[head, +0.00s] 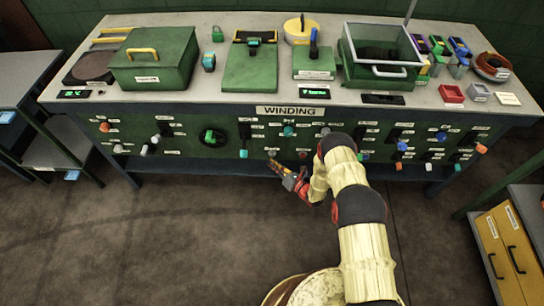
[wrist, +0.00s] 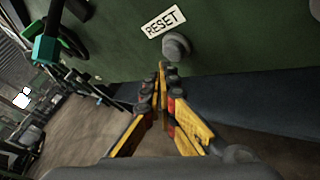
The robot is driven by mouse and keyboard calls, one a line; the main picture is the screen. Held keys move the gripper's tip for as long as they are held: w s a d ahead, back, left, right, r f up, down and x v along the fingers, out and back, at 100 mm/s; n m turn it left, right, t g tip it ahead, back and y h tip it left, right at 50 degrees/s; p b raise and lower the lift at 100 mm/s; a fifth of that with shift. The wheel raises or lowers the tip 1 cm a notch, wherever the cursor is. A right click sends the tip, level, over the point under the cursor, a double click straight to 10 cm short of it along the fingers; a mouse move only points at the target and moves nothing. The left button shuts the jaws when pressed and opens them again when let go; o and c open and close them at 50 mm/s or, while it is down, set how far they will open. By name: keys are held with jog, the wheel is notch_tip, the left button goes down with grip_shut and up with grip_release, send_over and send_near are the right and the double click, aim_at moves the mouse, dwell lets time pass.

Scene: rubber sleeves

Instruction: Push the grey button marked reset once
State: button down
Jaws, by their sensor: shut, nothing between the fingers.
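The grey reset button (wrist: 176,46) is a round knob on the green panel front in the wrist view, with a white label reading RESET (wrist: 164,21) beside it. My gripper (wrist: 162,68) is shut and empty, its yellow fingers pointing at the panel. The fingertips show just below the button in the wrist view; I cannot tell whether they touch it. In the head view my gripper (head: 274,162) is at the lower edge of the panel under the WINDING sign (head: 290,111), and the button itself is too small there to tell apart.
The green panel (head: 222,158) carries several other knobs and switches close by, among them a black handwheel (head: 212,135). In the wrist view a teal-ended control (wrist: 45,48) sticks out at the left. The bench top (head: 216,92) above holds boxes and trays. The floor in front is clear.

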jog(key=shift+w, duration=0.1)
dwell(0.4)
jog(key=shift+w+b, duration=0.35)
jog(key=shift+b, duration=0.05)
jog(key=shift+w+b, duration=0.3)
jog(key=shift+w, duration=0.05)
dwell(0.8)
jog(key=shift+s, duration=0.8)
jog(key=shift+s+p, duration=0.85)
jog(key=shift+s, duration=1.65)
